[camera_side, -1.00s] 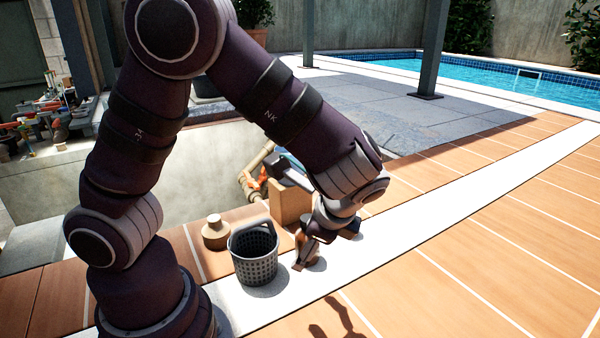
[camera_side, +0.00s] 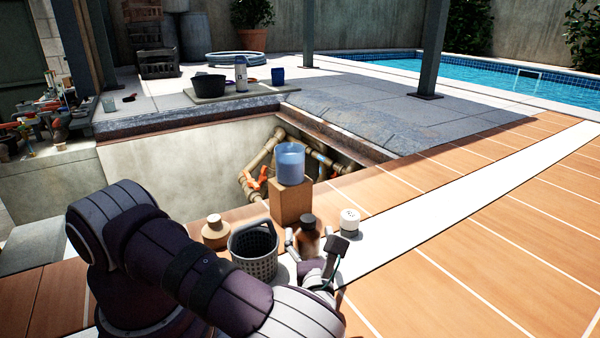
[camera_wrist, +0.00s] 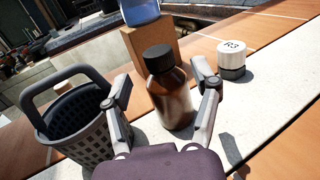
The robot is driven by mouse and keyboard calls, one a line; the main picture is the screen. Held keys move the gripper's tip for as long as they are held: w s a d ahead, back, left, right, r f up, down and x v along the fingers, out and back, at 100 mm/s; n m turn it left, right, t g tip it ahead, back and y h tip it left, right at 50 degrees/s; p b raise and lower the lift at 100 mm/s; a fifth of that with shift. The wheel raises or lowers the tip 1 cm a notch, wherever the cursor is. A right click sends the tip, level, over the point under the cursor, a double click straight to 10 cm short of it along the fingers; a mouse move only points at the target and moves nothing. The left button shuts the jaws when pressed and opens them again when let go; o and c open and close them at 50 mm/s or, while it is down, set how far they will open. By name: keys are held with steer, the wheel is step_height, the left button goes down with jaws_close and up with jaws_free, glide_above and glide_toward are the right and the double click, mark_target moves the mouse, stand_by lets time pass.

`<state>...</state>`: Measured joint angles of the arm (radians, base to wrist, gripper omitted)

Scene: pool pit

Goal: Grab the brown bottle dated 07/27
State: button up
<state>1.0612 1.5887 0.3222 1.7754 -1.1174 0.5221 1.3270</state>
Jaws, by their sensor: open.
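The brown bottle (camera_wrist: 172,97) with a black cap stands upright on the white strip; it also shows in the side view (camera_side: 307,240). No date is readable on it in either view. My gripper (camera_wrist: 162,92) is open, with one finger on each side of the bottle in the wrist view. The side view shows my gripper (camera_side: 314,243) low, close to the bottle. I cannot tell whether the fingers touch it.
A grey perforated basket (camera_wrist: 70,125) stands just left of the bottle. A wooden block (camera_side: 290,203) bearing a blue container (camera_side: 291,164) is behind it. A white-capped jar (camera_side: 349,222) stands right, a tan jar (camera_side: 215,232) left. The open pit (camera_side: 190,165) lies beyond.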

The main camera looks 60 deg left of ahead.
mark_target(309, 229)
steer(key=x, duration=0.3)
steer(key=shift+w+a, duration=0.15)
steer(key=shift+a, duration=0.05)
jaws_close()
